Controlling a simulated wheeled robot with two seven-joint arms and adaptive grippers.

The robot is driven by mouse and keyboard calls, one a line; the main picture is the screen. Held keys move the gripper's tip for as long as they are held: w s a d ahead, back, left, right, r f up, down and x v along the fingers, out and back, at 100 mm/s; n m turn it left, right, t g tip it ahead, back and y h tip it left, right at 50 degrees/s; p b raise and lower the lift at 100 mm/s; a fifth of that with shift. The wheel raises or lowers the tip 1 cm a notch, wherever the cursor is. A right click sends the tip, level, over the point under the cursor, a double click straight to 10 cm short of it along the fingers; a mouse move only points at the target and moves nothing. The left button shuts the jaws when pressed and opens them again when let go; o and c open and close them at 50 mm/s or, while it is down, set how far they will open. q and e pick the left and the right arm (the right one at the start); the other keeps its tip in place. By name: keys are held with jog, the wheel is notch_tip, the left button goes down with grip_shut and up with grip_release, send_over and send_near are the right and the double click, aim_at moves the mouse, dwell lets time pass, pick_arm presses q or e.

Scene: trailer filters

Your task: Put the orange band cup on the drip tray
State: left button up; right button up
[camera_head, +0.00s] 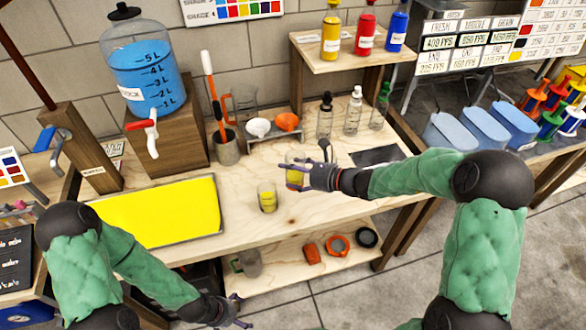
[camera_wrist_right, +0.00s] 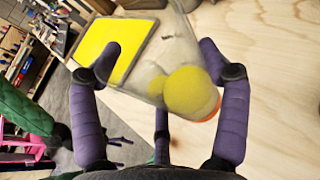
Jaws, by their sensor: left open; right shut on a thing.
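My right gripper (camera_head: 290,172) is shut on a clear cup (camera_head: 295,179) with yellow contents and holds it over the table. In the right wrist view the cup's orange band (camera_wrist_right: 214,106) shows near one end, between the purple fingers of the gripper (camera_wrist_right: 162,60). The drip tray appears to be the flat, metal-edged tray with a yellow surface (camera_head: 152,212) to the left; it also shows in the wrist view (camera_wrist_right: 118,45). The held cup is right of it, apart from it. My left gripper (camera_head: 236,311) is open and empty, low in front of the table.
Another clear cup with yellow contents (camera_head: 267,198) stands on the table between the tray and my right gripper. A blue-filled dispenser (camera_head: 147,70) stands on a wooden block behind the tray. A tool holder (camera_head: 227,148) and bottles (camera_head: 325,115) stand at the back. The tray's surface is clear.

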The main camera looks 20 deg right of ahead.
jog(key=s+a+r+p, duration=0.2)
jog(key=s+r, duration=0.3)
jog(key=s, duration=0.4)
jog(key=shift+s+a+p, duration=0.25)
jog(key=shift+a+p, duration=0.05)
jog(key=shift+p, duration=0.05)
jog(key=shift+s+r, duration=0.1)
